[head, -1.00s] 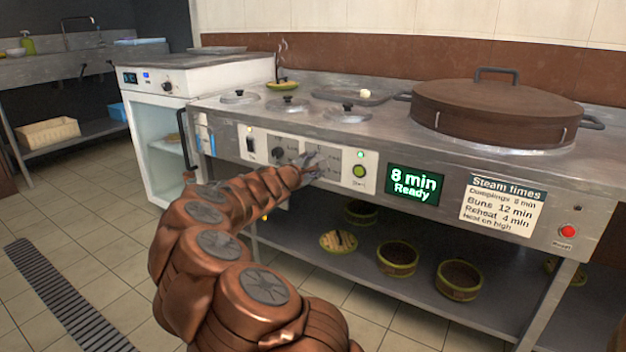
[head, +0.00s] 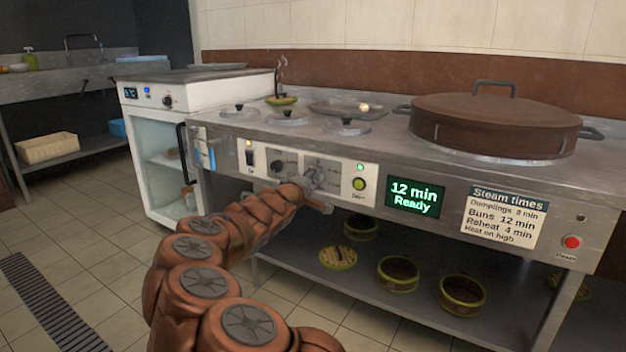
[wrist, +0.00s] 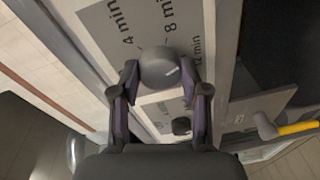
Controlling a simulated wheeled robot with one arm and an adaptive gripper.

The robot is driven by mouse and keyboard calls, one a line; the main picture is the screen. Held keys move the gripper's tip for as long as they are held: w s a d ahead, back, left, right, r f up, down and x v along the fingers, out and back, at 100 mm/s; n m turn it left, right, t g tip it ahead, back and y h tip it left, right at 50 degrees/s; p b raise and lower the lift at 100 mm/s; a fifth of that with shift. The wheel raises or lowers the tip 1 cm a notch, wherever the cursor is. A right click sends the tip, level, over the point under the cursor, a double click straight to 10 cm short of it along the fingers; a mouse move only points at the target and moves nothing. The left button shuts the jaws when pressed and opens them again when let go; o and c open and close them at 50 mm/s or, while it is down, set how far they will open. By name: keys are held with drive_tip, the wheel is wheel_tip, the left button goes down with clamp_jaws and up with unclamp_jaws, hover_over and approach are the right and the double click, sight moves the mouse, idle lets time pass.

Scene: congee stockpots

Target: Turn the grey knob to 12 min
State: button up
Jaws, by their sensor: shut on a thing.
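The grey knob (wrist: 158,68) is round, with a short white mark pointing toward the "12 min" print in the wrist view. "4 min" and "8 min" are also printed around it. My gripper (wrist: 164,84) has a finger on either side of the knob and is shut on it. In the head view my gripper (head: 318,186) is at the control panel (head: 340,170) and hides the knob. The green display (head: 415,198) right of it reads "12 min Ready".
A second dark knob (head: 277,166) and a rocker switch (head: 249,157) are left of my gripper. A green button (head: 359,184) is just right. The steam times card (head: 503,215) lists buns 12 min. A red button (head: 571,242) is far right.

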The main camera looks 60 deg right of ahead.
drive_tip(key=shift+s+f+m, duration=0.1)
drive_tip(key=shift+f+m, duration=0.05)
drive_tip(key=shift+m, duration=1.75)
drive_tip(key=o, duration=1.1)
drive_tip(key=shift+o, duration=0.2)
drive_tip(key=shift+a, duration=0.1)
drive_tip(key=s+a, duration=0.2)
drive_tip(key=a, duration=0.9)
drive_tip(key=shift+a, duration=0.35)
